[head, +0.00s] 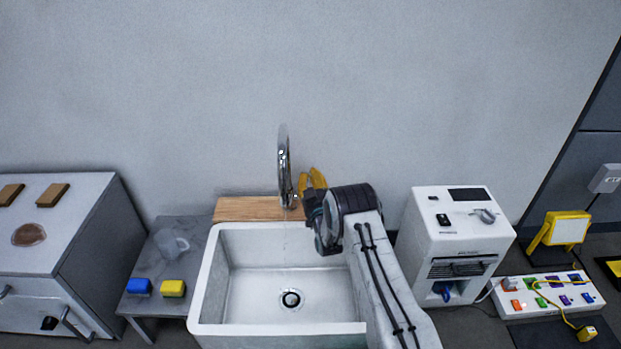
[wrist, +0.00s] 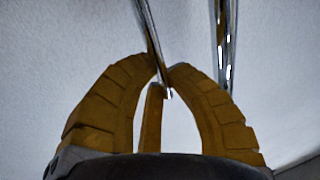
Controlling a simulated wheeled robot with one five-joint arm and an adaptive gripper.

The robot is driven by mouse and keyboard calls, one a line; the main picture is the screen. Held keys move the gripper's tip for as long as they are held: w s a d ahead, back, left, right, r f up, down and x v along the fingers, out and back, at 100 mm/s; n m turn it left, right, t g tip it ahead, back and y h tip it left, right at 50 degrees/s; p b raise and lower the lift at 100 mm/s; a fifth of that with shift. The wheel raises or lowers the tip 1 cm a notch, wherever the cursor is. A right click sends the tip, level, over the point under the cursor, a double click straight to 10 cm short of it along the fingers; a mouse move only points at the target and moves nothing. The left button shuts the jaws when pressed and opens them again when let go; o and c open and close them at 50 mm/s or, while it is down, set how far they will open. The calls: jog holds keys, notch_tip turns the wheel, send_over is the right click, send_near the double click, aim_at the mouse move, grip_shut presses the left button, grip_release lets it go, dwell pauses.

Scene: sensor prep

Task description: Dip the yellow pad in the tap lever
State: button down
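The yellow pad (head: 172,288) lies on the small grey side table left of the sink, beside a blue pad. The chrome tap (head: 284,165) stands behind the sink, and a faint thin stream shows below its spout. My gripper (head: 311,178) is just right of the tap, far from the yellow pad. In the wrist view, the yellow fingers (wrist: 162,64) close around the thin metal tap lever (wrist: 146,22), whose lower end shows between them. The tap's chrome spout (wrist: 222,60) rises to their right. The lever is hard to make out in the head view.
The white sink (head: 205,285) is empty, with a drain in its floor. A blue pad (head: 139,287) and a clear jug (head: 172,243) share the side table (head: 190,232). A white machine (head: 425,235) stands right of my arm. A wooden board (head: 240,208) lies behind the sink.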

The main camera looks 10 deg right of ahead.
jog(key=c, duration=1.1)
grip_release()
jog(key=shift+c, duration=0.2)
jog(key=s+f, duration=0.1)
jog(key=s, duration=1.1)
jog(key=shift+f, duration=0.2)
jog(key=shift+a, duration=0.1)
